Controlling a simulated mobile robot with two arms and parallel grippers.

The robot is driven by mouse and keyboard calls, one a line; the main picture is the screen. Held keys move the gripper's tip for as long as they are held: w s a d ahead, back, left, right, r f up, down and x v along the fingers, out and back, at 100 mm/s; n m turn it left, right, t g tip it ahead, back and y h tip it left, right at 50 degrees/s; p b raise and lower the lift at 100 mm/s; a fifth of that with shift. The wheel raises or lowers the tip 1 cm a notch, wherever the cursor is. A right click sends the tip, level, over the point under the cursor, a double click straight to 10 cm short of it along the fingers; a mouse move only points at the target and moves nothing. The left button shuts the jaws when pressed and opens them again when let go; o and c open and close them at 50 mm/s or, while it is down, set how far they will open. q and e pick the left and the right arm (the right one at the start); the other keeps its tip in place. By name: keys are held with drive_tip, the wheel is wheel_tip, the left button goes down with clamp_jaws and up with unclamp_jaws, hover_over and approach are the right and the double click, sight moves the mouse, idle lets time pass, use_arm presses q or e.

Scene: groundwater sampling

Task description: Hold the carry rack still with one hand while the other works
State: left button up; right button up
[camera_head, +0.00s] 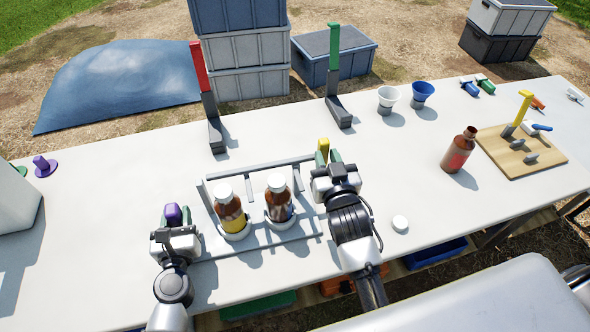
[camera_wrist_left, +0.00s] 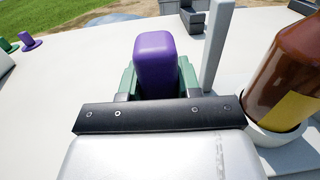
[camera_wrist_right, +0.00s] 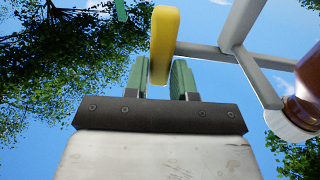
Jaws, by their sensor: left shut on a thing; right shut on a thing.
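The grey carry rack (camera_head: 280,243) stands on the white table and holds two brown bottles with white caps, the left bottle (camera_head: 231,214) and the right bottle (camera_head: 278,205), upright in round holders. My left gripper (camera_head: 173,218) is shut on a purple handle (camera_wrist_left: 155,62) at the rack's left end. My right gripper (camera_head: 327,162) is shut on a yellow handle (camera_wrist_right: 162,45) at the rack's right end; grey rack bars show beside it in the right wrist view. The fingers hide the lower parts of both handles, so how they join the rack is unclear.
A red-handled stand (camera_head: 202,90) and a green-handled stand (camera_head: 334,75) are behind the rack. To the right are a loose white cap (camera_head: 400,223), an uncapped brown bottle (camera_head: 459,151), two cups and a wooden board (camera_head: 540,157). The table's front edge is close.

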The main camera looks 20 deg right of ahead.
use_arm(q)
drive_tip(key=shift+d, duration=0.1)
use_arm(e)
drive_tip(key=shift+a, duration=1.3)
drive_tip(key=o, duration=0.9)
drive_tip(key=shift+c, duration=0.2)
drive_tip(key=shift+s, duration=0.1)
